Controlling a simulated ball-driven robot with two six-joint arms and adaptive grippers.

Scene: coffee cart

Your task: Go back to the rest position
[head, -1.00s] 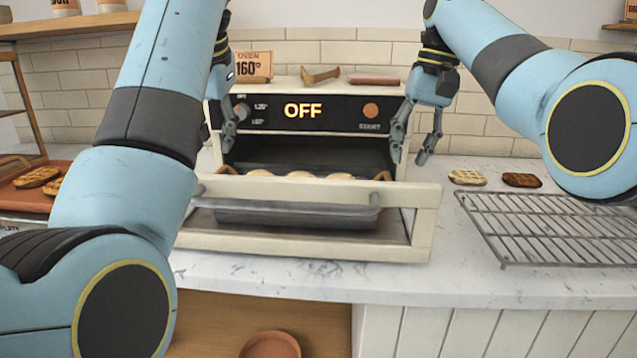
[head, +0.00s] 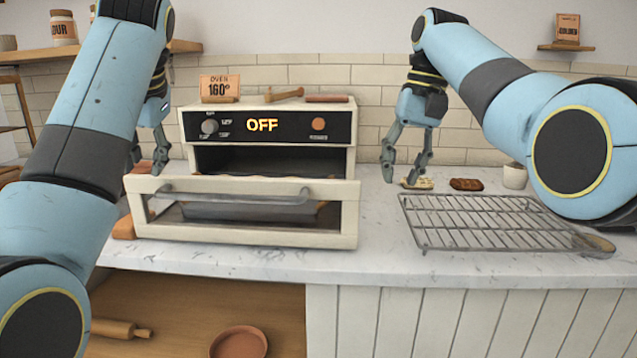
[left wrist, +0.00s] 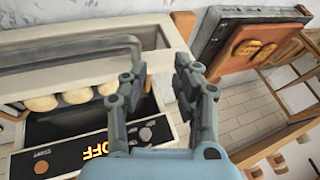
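My left gripper (head: 148,165) is just left of the oven, partly hidden behind my left arm. In the left wrist view its two fingers (left wrist: 158,82) are spread with nothing between them. Several pale buns (left wrist: 75,97) show behind the door in the left wrist view. A dark tray (head: 235,211) shows through the door's glass.
A wire rack (head: 490,225) lies on the counter at right, near a pale waffle (head: 418,184), a dark waffle (head: 467,184) and a small pot (head: 515,176). A waffle board (left wrist: 225,60) is beside the oven. A bowl (head: 238,343) and rolling pin (head: 115,328) lie below.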

